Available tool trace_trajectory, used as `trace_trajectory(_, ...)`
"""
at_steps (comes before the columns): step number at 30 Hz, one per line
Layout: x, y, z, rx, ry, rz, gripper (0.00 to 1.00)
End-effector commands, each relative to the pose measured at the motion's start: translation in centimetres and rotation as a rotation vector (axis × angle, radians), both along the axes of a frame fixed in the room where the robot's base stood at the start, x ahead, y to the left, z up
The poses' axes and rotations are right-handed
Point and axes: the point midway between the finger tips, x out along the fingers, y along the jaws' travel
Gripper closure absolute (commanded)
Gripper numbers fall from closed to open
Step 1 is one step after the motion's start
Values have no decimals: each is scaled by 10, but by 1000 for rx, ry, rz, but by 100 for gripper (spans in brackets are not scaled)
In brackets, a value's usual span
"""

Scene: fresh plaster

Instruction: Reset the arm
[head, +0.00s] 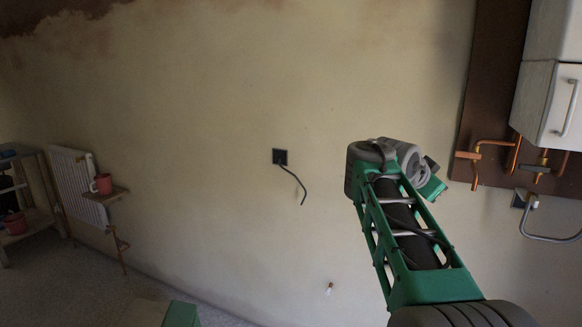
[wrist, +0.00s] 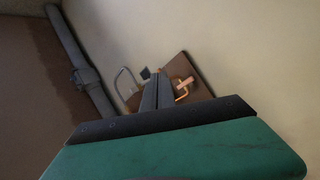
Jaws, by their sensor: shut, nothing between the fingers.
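My green and grey arm (head: 408,230) rises from the lower right of the head view and stands in front of the plastered wall. Its far end bends over to the right at the top, and the fingertips are hard to make out there. In the wrist view my gripper (wrist: 158,90) shows as two dark fingers pressed together, with nothing between them. Beyond the fingers lie the wall and blurred copper pipes, apart from the gripper.
A white boiler (head: 548,100) with copper pipes (head: 515,155) hangs on a brown board at the right. A socket box (head: 280,157) with a loose cable is on the wall. The middle floor looks clear.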

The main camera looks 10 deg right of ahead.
Motion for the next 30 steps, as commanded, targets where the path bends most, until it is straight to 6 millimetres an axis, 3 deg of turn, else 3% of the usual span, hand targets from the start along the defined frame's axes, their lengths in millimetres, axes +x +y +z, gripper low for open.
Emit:
trace_trajectory(1, 5, 18, -39, 22, 136, 107, 100)
trace_trajectory(3, 4, 49, -93, 53, 321, 275, 100)
trace_trajectory(7, -26, 116, -181, 120, 611, 589, 100)
trace_trajectory(9, -55, 154, -220, 160, 735, 750, 100)
trace_trajectory(12, -104, 205, -265, 220, 868, 944, 100)
trace_trajectory(15, -155, 248, -295, 273, 945, 1086, 100)
trace_trajectory(19, -216, 292, -320, 288, 990, 1234, 100)
trace_trajectory(21, -233, 301, -319, 262, 979, 1260, 100)
trace_trajectory(25, -225, 312, -289, 176, 904, 1293, 100)
trace_trajectory(30, -223, 319, -281, 150, 887, 1314, 100)
